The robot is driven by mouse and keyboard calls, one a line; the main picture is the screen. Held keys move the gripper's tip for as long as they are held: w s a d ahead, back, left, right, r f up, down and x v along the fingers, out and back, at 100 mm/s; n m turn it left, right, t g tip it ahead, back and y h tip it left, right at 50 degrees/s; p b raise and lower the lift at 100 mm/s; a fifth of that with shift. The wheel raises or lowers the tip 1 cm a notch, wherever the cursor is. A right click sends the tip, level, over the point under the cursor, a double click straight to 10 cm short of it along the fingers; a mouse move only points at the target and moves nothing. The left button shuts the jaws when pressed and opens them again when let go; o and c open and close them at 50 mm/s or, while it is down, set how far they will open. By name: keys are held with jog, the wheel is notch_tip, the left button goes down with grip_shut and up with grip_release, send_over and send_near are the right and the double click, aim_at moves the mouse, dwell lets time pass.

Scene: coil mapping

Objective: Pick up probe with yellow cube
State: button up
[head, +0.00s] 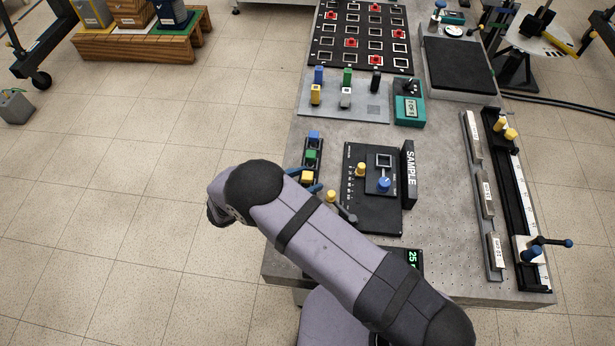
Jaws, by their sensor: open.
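The probe with the yellow cube (307,177) is at the near end of a narrow dark rack, left of the SAMPLE panel. The probes with the green cube (311,155) and the blue cube (314,136) sit behind it in the same row. Only the cube tops show clearly. My gripper (305,180) is mostly hidden by my forearm. Two dark blue finger parts show, one on each side of the yellow cube. The jaws are open, and I cannot tell if they touch the cube.
The black SAMPLE panel (374,190) with yellow and blue knobs stands just right of the rack. A grey connector plate (345,104) and a teal meter (409,109) lie behind. A long slide rail (518,200) is at the right. Open floor lies left of the bench.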

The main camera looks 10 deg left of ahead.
aim_at(308, 175)
jog(key=shift+w+d+f, duration=0.25)
jog(key=shift+w+d, duration=0.05)
jog(key=c, duration=1)
jog(key=shift+o, duration=0.2)
jog(key=shift+r, duration=0.2)
jog(key=shift+r+b, duration=1.35)
jog(key=shift+r, duration=3.45)
